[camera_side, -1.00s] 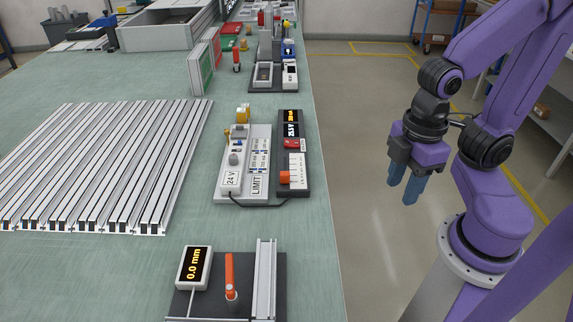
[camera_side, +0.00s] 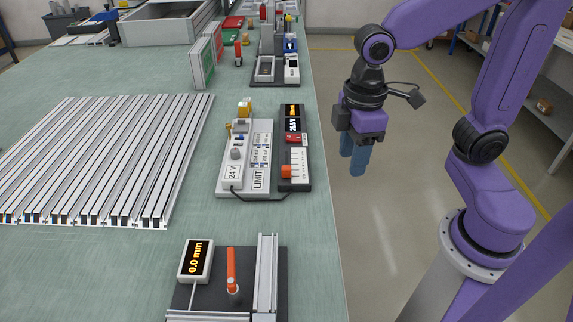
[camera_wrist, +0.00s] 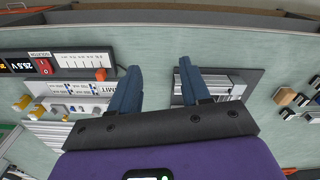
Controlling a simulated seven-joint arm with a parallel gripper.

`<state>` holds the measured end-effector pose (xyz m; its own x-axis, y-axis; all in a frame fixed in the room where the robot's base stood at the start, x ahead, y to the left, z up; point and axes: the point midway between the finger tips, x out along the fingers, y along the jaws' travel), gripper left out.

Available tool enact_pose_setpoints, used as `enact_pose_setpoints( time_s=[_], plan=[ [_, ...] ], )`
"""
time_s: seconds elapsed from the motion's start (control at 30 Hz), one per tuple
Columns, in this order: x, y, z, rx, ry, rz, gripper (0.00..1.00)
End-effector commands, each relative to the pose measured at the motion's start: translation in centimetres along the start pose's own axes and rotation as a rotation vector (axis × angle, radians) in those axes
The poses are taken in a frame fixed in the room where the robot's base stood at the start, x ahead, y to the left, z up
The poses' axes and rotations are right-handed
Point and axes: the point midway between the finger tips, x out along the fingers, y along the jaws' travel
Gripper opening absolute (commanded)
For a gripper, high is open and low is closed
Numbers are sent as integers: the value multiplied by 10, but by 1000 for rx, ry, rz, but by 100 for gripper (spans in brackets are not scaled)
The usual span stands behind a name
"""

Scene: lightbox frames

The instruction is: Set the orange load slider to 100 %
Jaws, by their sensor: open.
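The orange load slider (camera_side: 286,171) sits at the near end of its scale on a dark panel (camera_side: 303,184). The panel carries a lit display (camera_side: 293,118) and a red switch (camera_side: 296,139). In the wrist view the slider (camera_wrist: 101,75) is at the right end of the scale (camera_wrist: 84,61), left of my fingers. My gripper (camera_side: 355,160) is open and empty, to the right of the panel and beyond the table edge in the side view, fingers pointing down. It also shows in the wrist view (camera_wrist: 160,88), with its blue fingers apart. Nothing touches the slider.
A grey 24 V unit (camera_side: 233,176) stands left of the panel, with a cable along the front. A gauge fixture with an orange lever (camera_side: 231,270) lies nearer the camera. Aluminium profiles (camera_side: 100,160) cover the left. The table's right edge runs beside the panel.

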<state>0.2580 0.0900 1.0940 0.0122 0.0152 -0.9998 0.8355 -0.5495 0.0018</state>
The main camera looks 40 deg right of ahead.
Motion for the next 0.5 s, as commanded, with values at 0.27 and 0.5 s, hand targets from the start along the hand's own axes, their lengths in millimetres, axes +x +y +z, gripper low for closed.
enact_pose_setpoints(
  time_s=[0.27, 0.5],
  plan=[
    [-8, 86, -61, 110, -12, 2, 47],
    [-7, 155, -83, 181, -19, 0, 47]
  ],
)
